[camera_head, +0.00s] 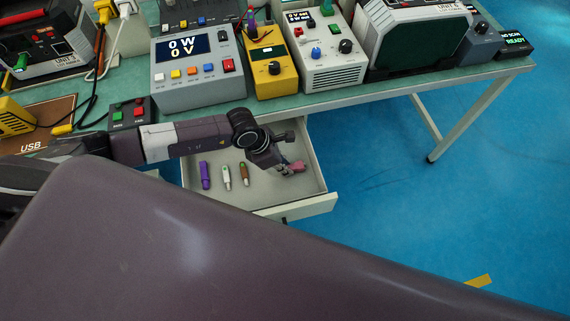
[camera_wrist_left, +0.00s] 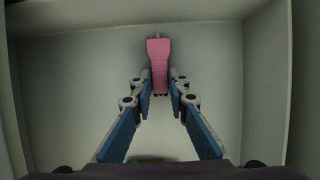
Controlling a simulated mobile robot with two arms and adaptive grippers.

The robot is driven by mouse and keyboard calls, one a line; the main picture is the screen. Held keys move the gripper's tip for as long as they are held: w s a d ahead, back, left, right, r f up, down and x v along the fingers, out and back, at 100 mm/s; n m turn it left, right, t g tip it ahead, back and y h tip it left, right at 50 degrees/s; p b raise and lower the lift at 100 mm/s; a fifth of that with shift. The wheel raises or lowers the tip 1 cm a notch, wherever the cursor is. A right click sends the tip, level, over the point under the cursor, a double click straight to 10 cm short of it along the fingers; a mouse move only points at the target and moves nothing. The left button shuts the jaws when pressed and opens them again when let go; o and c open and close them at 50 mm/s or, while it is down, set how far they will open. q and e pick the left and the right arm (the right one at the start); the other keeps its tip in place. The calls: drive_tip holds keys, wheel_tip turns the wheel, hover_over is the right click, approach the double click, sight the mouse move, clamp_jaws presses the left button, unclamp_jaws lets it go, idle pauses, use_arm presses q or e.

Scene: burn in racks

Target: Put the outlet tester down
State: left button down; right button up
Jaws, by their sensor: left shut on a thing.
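The outlet tester is a small pink piece (camera_head: 297,166) at the tip of my left gripper (camera_head: 284,166) in the head view. In the left wrist view my left gripper (camera_wrist_left: 160,88) is shut on the pink outlet tester (camera_wrist_left: 158,52), which sticks out beyond the fingertips. Both are over the right part of an open pale drawer (camera_head: 262,200) under the bench. The head view does not settle whether the tester touches the drawer floor. My right gripper is not in view.
Above, the bench edge (camera_head: 400,78) carries a grey power meter (camera_head: 197,75) and a yellow meter (camera_head: 271,68). Blue floor is clear at right.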

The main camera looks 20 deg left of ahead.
use_arm(q)
drive_tip(key=shift+f, duration=0.1)
drive_tip(key=c, duration=1.9)
unclamp_jaws()
drive_tip(key=shift+r, duration=0.2)
drive_tip(key=b+v, duration=0.1)
drive_tip(key=v, duration=1.1)
